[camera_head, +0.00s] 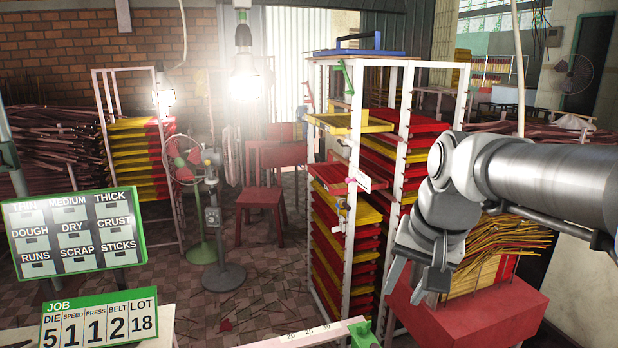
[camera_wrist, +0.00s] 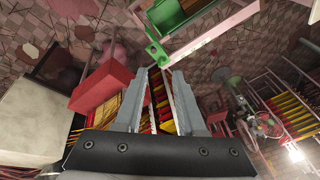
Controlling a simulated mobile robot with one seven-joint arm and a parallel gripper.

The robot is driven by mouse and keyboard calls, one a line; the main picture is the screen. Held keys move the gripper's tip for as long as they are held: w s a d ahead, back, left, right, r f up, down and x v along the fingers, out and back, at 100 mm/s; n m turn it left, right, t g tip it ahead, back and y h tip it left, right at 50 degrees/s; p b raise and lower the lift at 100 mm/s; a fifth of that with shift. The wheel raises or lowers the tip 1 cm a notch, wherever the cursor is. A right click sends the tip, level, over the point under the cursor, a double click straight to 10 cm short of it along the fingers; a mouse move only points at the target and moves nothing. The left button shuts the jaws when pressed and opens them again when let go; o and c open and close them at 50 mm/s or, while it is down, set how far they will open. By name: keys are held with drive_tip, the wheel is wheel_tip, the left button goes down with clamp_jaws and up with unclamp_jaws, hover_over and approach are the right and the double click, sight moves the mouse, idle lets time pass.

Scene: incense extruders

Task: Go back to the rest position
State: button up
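My gripper (camera_head: 405,294) hangs from the arm at the right of the head view, fingers pointing down, in front of the tall white tray rack (camera_head: 349,240). In the wrist view my gripper (camera_wrist: 159,75) shows two grey fingers with a gap between them. It is open and nothing is held. The rack's red and yellow trays show beyond the gap. I cannot tell from the head view how far the fingers are from the rack.
A red box (camera_head: 470,312) and a bundle of incense sticks (camera_head: 505,238) are below my arm. A green-framed sign (camera_head: 75,232) and a job board (camera_head: 98,318) stand at left. A fan (camera_head: 190,160) and a red chair (camera_head: 262,190) stand further back. Open floor (camera_head: 265,300) lies left of the rack.

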drive_tip(key=s+f+n+t, duration=0.1)
drive_tip(key=s+n, duration=0.1)
drive_tip(key=s, duration=0.4)
drive_tip(key=s+f+n+t+h, duration=0.1)
drive_tip(key=s+f+n, duration=0.1)
drive_tip(key=s, duration=0.4)
drive_tip(key=shift+s+a+f+n, duration=0.15)
drive_tip(key=shift+a+f+n, duration=0.05)
drive_tip(key=shift+f+n, duration=0.1)
drive_tip(key=shift+r, duration=0.1)
